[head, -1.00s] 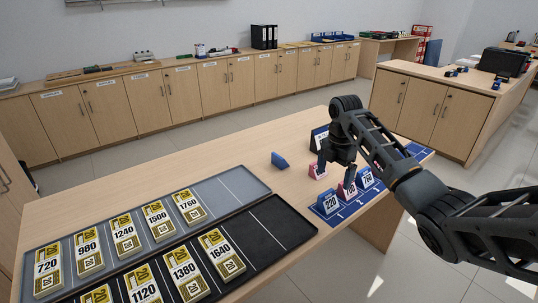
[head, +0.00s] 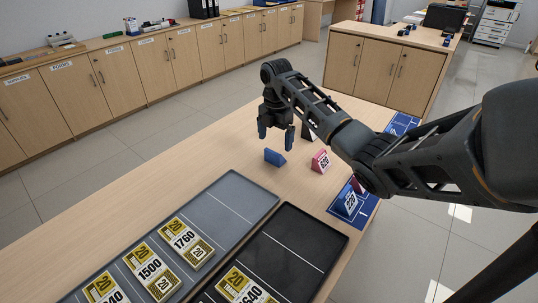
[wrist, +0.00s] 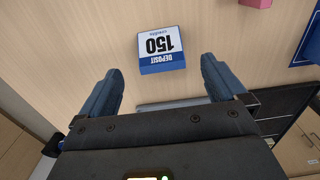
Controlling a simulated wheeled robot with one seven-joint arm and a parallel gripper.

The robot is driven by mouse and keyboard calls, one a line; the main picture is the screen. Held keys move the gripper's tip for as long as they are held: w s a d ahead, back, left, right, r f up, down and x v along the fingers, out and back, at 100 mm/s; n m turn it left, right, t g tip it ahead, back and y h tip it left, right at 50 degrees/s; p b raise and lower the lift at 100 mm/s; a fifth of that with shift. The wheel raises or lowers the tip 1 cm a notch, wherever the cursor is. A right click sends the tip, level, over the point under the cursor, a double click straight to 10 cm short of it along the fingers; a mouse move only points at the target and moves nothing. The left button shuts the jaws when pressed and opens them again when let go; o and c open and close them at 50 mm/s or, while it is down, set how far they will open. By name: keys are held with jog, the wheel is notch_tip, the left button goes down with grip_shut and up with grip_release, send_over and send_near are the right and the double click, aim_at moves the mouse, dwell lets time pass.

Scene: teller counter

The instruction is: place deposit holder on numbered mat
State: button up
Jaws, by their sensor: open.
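A small blue deposit holder (head: 274,157) stands on the bare wooden counter (head: 240,152), its plain blue side toward the head camera. In the wrist view the holder (wrist: 161,50) shows a white label reading "DEPOSIT 150", upside down in the picture. My gripper (head: 276,128) is open and empty above it, fingers pointing down. In the wrist view the holder lies beyond and between the two fingertips (wrist: 160,66), apart from both. The blue mat (head: 372,208) carries a blue "220" holder (head: 350,203); my arm hides much of the mat and what else stands there.
A pink holder (head: 320,161) stands to the right of the blue one. A grey tray (head: 235,190) and a black tray (head: 310,235) with yellow number cards are in front. Another blue mat part (head: 402,123) shows behind my arm. Bare counter surrounds the holder.

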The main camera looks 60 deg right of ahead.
aim_at(274, 153)
jog(key=f, duration=0.6)
jog(key=shift+a+f+p, duration=0.2)
jog(key=shift+f+p, duration=0.05)
jog(key=shift+p, duration=0.05)
jog(key=shift+c, duration=0.4)
jog(key=c, duration=1.1)
